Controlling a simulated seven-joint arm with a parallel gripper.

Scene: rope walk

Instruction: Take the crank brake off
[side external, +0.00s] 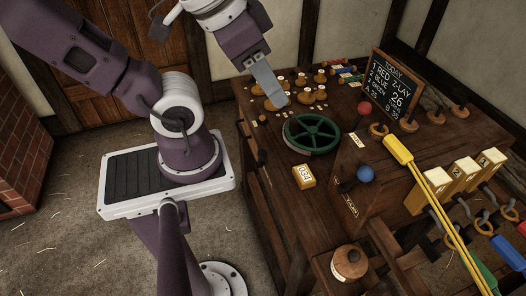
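A lever with a red ball knob (364,109) and one with a blue ball knob (365,174) stand on the wooden bench. Each has a small plate with lettering too small to read, so I cannot tell which is the crank brake. A green spoked handwheel (312,133) lies flat on the bench, left of the levers. My gripper (283,101) points down over the bench's left part, just above and behind the handwheel, apart from both levers. Its grey fingers show nearly edge-on, so I cannot tell if they are open or shut. No held object shows.
Several wooden bobbins (319,77) stand behind my gripper. A chalkboard (394,89) stands at the back. Yellow strands (448,205) run from a yellow piece toward the lower right, beside cream numbered blocks (464,175).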

